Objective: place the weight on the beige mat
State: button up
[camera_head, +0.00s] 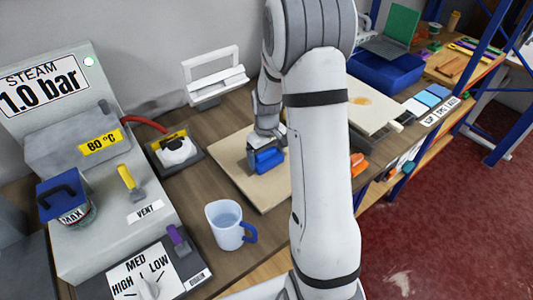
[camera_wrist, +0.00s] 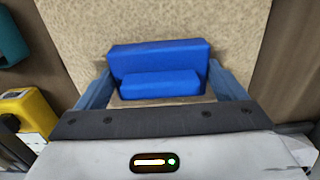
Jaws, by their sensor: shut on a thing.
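The weight is a blue block-shaped piece (camera_head: 268,161) with a smaller raised blue bar, seen from above in the wrist view (camera_wrist: 158,58). My gripper (camera_head: 262,154) is shut on it, with a finger at each side of it in the wrist view (camera_wrist: 160,88). The beige mat (camera_head: 222,158) lies on the wooden bench, and the weight is over its middle part. The mat fills much of the wrist view's background (camera_wrist: 235,22). The weight appears low, at or just above the mat; I cannot tell whether it touches. My arm hides the mat's right part.
A mug of water (camera_head: 226,228) stands in front of the mat. A white iron-like tool (camera_head: 176,151) on a dark base is to its left, beside the grey steam unit (camera_head: 115,190). A white frame (camera_head: 214,78) stands behind. A blue bin (camera_head: 388,72) is farther right.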

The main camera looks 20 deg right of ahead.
aim_at(267, 152)
jog(key=o, duration=1.8)
jog(key=shift+c, duration=0.2)
jog(key=shift+r, duration=0.1)
notch_tip(267, 152, up, 12)
jog(key=s+a+r+m+t, duration=0.1)
jog(key=s+a+r, duration=0.2)
jog(key=s, duration=0.7)
jog(key=s+a+r+m+t, duration=0.2)
jog(key=s+a+r, duration=0.2)
jog(key=s, duration=0.7)
jog(key=shift+s+a+r+b, duration=0.15)
jog(key=shift+s+r+b, duration=0.1)
jog(key=shift+b, duration=0.1)
